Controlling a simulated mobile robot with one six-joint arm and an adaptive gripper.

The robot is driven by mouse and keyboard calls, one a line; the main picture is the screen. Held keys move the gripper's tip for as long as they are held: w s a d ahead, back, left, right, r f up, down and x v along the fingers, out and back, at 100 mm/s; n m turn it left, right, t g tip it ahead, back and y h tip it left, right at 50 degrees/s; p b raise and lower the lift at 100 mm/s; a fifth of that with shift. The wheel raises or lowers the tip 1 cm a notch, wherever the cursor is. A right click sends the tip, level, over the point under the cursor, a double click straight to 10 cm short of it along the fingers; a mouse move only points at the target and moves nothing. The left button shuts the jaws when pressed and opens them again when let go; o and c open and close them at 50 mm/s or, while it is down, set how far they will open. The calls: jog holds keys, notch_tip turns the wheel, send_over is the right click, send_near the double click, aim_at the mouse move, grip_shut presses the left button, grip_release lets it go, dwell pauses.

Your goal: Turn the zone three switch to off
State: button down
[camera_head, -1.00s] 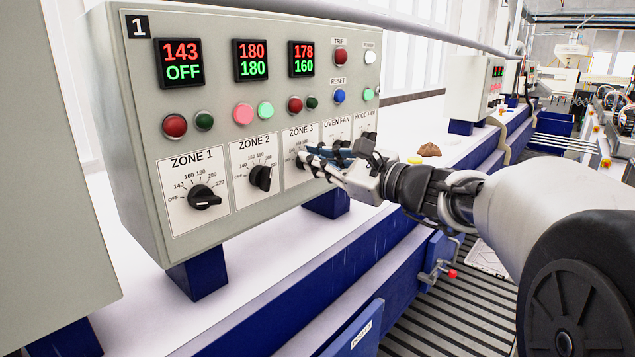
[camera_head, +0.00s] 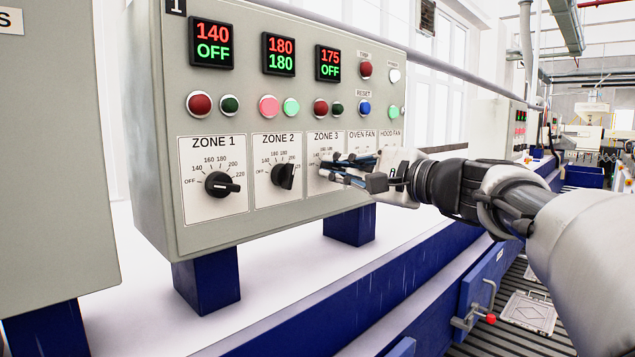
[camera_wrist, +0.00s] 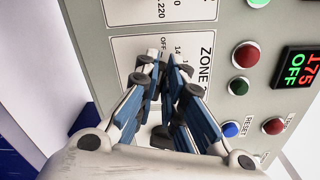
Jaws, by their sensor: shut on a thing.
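The zone 3 switch sits on its white plate (camera_head: 325,142) on the control panel, and the knob is hidden behind my fingers. My gripper (camera_head: 328,172) reaches in from the right and is shut on the knob. In the wrist view the gripper (camera_wrist: 160,72) has its fingers at the zone 3 plate (camera_wrist: 204,70), with a sliver of the knob perhaps between the tips. The zone 3 display (camera_head: 328,64) reads 175 in red over OFF in green. In the wrist view the display (camera_wrist: 297,68) also reads 175 and OFF.
The zone 1 knob (camera_head: 221,185) and zone 2 knob (camera_head: 283,176) stand to the left. Zone 1's display (camera_head: 211,44) reads 140 and OFF; zone 2's display (camera_head: 279,54) reads 180 and 180. Oven fan and hood fan plates lie to the right, partly behind my gripper.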

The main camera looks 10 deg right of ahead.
jog(key=shift+n, duration=0.3)
jog(key=c, duration=1.7)
grip_release()
jog(key=v, duration=1.2)
jog(key=shift+a, duration=0.1)
